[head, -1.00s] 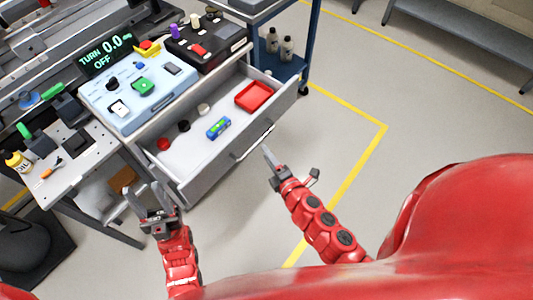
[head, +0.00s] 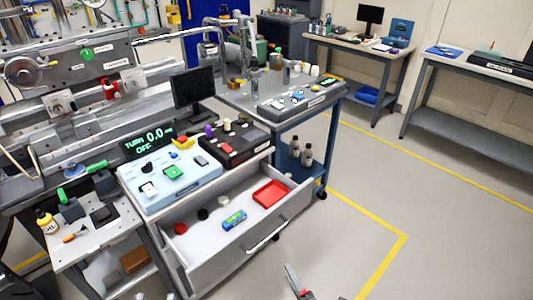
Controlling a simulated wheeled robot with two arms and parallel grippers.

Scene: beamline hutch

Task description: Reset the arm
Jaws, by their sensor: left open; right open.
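My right gripper (head: 298,283) shows at the bottom edge, in front of the open drawer and apart from it. Its jaws are open and nothing is seen in them. Only what look like the fingertips of my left gripper (head: 140,296) show at the bottom edge, left of the drawer; the rest is cut off. The drawer (head: 225,262) is pulled out. It holds a red tray (head: 270,194), a blue-green block (head: 234,220) and several small round pieces. A light blue control box (head: 190,187) stands above it, with a display (head: 148,142) reading "TURN 0.0 OFF".
A black box (head: 240,152) with knobs sits beside the control box. A blue cart (head: 318,128) with bottles stands behind the drawer. A side table with a yellow bottle (head: 46,221) is at left. The floor (head: 350,200) at right is clear, marked with yellow lines.

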